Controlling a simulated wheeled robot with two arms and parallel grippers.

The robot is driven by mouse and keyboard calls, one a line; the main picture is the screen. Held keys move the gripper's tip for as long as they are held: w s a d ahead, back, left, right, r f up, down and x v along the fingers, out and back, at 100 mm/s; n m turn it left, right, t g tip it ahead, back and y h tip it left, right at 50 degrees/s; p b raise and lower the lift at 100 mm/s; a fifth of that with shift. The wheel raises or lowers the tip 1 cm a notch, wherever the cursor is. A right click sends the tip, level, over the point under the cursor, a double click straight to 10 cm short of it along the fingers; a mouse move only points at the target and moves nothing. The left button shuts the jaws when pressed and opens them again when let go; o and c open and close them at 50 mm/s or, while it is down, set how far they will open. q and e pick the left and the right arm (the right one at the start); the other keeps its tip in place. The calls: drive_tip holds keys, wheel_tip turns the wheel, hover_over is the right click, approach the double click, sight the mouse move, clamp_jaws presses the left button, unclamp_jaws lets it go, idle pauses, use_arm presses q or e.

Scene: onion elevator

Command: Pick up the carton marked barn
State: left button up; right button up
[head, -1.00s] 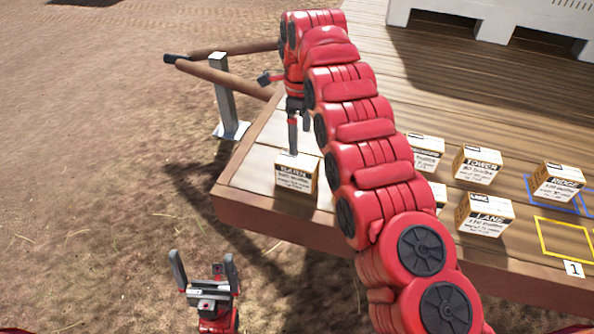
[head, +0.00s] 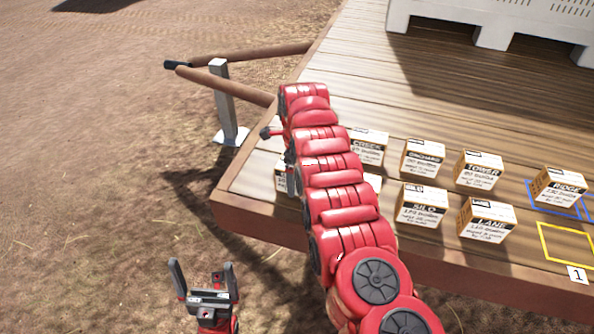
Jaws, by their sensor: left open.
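The carton at the left end of the deck (head: 281,178) is mostly covered by my right arm; only its left side shows, and its name cannot be read now. In the earlier frame this same carton reads BARN. My right arm reaches from the bottom right to beside that carton. My left gripper (head: 203,280) is open and empty, fingers upward, over the ground at the lower left, away from the deck.
Other cartons stand on the deck: CREEK (head: 368,148), TOWER (head: 478,171), SILO (head: 422,206), LANE (head: 487,220), RIDGE (head: 558,190) and more. RIDGE is at a blue outline (head: 533,205). A yellow outline (head: 566,243) is empty. A pale crate (head: 470,12) stands behind.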

drive_tip(key=shift+f, duration=0.55)
clamp_jaws()
